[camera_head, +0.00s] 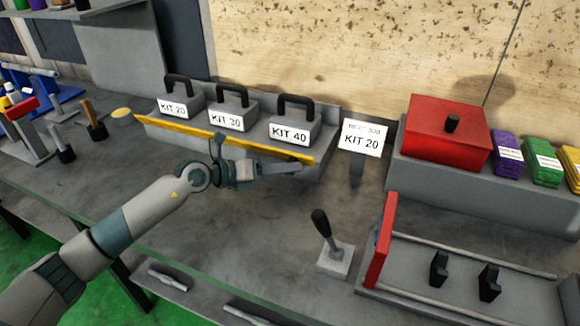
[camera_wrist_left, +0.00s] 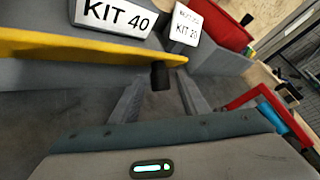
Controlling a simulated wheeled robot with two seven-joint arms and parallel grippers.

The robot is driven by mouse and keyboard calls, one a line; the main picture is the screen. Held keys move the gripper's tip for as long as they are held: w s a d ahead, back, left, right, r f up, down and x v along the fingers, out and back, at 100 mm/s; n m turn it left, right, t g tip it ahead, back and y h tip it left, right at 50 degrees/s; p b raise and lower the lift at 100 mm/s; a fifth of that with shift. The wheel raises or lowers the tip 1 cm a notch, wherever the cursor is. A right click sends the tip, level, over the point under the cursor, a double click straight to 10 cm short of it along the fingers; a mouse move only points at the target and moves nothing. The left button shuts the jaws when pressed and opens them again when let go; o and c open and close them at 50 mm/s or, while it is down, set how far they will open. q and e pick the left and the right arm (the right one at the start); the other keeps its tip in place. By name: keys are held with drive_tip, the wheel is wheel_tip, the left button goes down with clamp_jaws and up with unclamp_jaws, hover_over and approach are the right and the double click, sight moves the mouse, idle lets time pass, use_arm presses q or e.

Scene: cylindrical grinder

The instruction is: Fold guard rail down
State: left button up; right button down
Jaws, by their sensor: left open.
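The yellow guard rail (camera_head: 180,127) runs along the front of the grey kit rack (camera_head: 325,148), in front of the kit blocks. In the left wrist view the rail (camera_wrist_left: 80,45) crosses the upper left, with a dark knob (camera_wrist_left: 160,76) under its right end. My left gripper (camera_head: 290,168) is open at the rail's right end. In the wrist view its fingers (camera_wrist_left: 158,98) stand on either side of the knob; I cannot tell whether they touch it. In the head view the gripper hides the knob. My right gripper is out of view.
Blocks KIT 20 (camera_head: 182,99), KIT 30 (camera_head: 234,108) and KIT 40 (camera_head: 295,122) sit in the rack. A KIT 20 sign (camera_head: 362,138) stands right of it. A lever (camera_head: 324,230) and a fixture with a red plate (camera_head: 382,240) stand at front right. The bench front is fairly clear.

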use_arm(q)
drive_tip(key=shift+x, duration=0.95)
